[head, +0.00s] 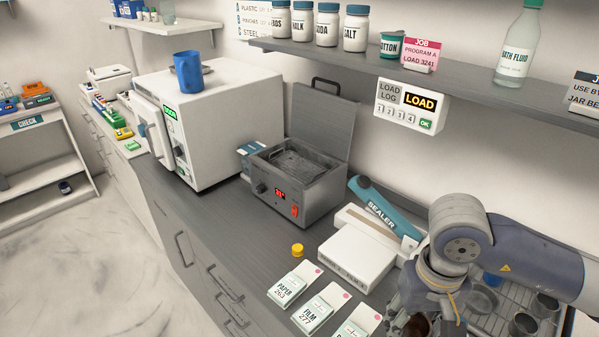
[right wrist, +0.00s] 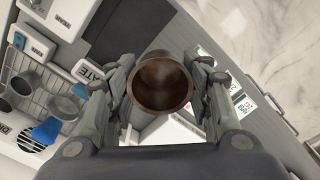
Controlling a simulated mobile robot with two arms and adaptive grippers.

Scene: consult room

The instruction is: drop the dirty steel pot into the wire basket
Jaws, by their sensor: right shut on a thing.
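The dirty steel pot (right wrist: 161,82) is brown-stained inside and sits between the fingers of my right gripper (right wrist: 160,85), its open mouth facing the wrist camera. In the head view my right gripper (head: 425,308) is at the lower right, over the front of the counter, and only part of the pot (head: 418,324) shows beneath it. The wire basket (head: 297,160) appears as a mesh inside the open grey bath (head: 287,208), up and left of the gripper. The bath's lid is raised. My left gripper is out of view.
A sealer (head: 355,255) lies between the bath and my right arm. Pouch packs (head: 293,285) and a yellow-capped item (head: 297,249) lie at the front. A shelf (head: 440,78) overhangs the counter.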

